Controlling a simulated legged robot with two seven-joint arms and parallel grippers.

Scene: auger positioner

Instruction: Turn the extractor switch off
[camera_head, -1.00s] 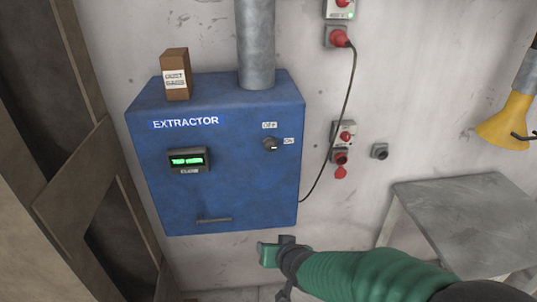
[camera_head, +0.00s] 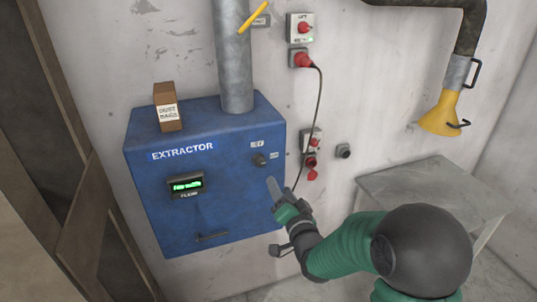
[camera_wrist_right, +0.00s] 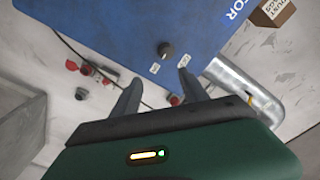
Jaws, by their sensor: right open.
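The blue extractor box (camera_head: 220,210) hangs on the wall, with a lit green display (camera_head: 187,185) on its front. Its dark rotary switch (camera_head: 260,159) sits at the upper right of the front, between small OFF and ON labels. The right wrist view shows the switch (camera_wrist_right: 166,50) beyond the fingers, its pointer direction too small to tell. My right gripper (camera_head: 277,191) is just below and right of the switch, apart from it. In the right wrist view its two fingers (camera_wrist_right: 158,84) are spread and empty. My left gripper is not in view.
A grey pipe (camera_head: 234,60) rises from the box, and a cardboard box (camera_head: 167,108) stands on top. Red plugs and sockets (camera_head: 303,58) with a hanging cable are on the wall to the right. A grey table (camera_head: 430,190) stands at right below a yellow nozzle (camera_head: 439,114).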

